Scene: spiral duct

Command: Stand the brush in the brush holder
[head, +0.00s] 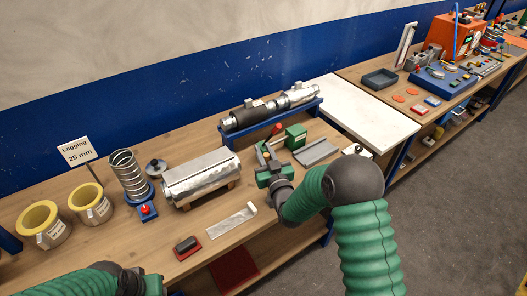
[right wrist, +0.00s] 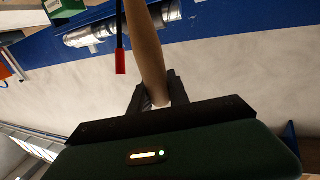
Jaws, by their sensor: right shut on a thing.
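My right gripper (head: 266,160) is above the bench, in front of the blue rack. In the right wrist view it (right wrist: 160,95) is shut on the tan wooden handle of the brush (right wrist: 146,45). The handle runs away from the fingers to the top edge. The brush's bristles cannot be made out. A green box (head: 295,136) stands just right of and behind the gripper and may be the brush holder; a green box with a white label also shows in the wrist view (right wrist: 62,9). My left arm enters at the bottom left, but its gripper is not visible.
A black rod with a red tip (right wrist: 120,60) is beside the handle. A wrapped silver duct piece (head: 201,178), a wire coil (head: 128,172) and yellow rolls (head: 42,224) are to the left. A duct lies on the blue rack (head: 268,125). A white board (head: 355,108) is clear.

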